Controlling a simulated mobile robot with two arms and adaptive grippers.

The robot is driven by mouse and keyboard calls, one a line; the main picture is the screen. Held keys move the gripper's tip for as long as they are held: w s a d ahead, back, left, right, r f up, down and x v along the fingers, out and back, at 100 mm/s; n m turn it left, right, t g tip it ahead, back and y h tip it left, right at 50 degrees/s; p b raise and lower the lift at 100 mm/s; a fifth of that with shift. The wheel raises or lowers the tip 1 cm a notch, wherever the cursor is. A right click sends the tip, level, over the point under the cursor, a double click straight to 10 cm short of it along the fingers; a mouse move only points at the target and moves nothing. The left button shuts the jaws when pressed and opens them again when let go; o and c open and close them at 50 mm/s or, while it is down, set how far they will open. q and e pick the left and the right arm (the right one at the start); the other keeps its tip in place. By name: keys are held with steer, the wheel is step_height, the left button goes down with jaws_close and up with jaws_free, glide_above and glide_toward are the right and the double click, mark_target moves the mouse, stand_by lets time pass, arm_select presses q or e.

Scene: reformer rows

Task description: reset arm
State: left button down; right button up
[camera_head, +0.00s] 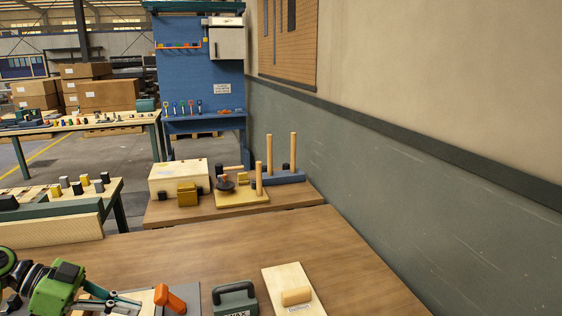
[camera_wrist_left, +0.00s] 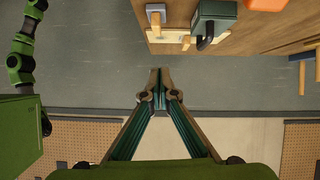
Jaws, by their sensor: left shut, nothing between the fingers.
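My left gripper (camera_head: 128,301) comes in at the bottom left of the head view, by the near edge of the wooden table (camera_head: 230,245). In the left wrist view its two fingers (camera_wrist_left: 160,82) meet at the tips, with nothing between them. An orange-handled tool (camera_head: 170,298) lies just right of the fingers in the head view. A dark green handled box (camera_head: 236,299) marked WAX and a pale board (camera_head: 283,277) with a wooden block (camera_head: 297,296) stand further right. My right gripper is in neither view.
A grey-green wall (camera_head: 430,215) runs along the right. The table's middle is clear.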

arm_select(q)
steer(key=s+d+f+n+g+y, duration=0.1)
steer(key=s+d+f+y, duration=0.1)
steer(key=s+d+f, duration=0.45)
steer(key=s+d+f+n+y, duration=0.1)
steer(key=s+f+n+y, duration=0.15)
steer(key=f, duration=0.75)
steer(key=s+d+f+n+g+y, duration=0.1)
steer(key=s+d+f+y, duration=0.1)
steer(key=s+d+f, duration=0.45)
steer(key=s+a+n+t+y, duration=0.25)
steer(key=s+n+y, duration=0.25)
steer(key=s+n, duration=0.45)
step_height(320, 180, down, 29)
steer(key=s+m+g+b, duration=0.1)
steer(key=s+m+b, duration=0.1)
steer(key=b, duration=0.3)
steer(key=s+a+f+b, duration=0.1)
steer(key=s+f+b, duration=0.1)
steer(key=s+f, duration=0.7)
steer(key=s+a+f+g+b, duration=0.1)
steer(key=s+a+f, duration=0.1)
steer(key=s+f, duration=0.7)
step_height(320, 180, down, 4)
steer(key=shift+r+b, duration=0.2)
steer(key=shift+b, duration=0.15)
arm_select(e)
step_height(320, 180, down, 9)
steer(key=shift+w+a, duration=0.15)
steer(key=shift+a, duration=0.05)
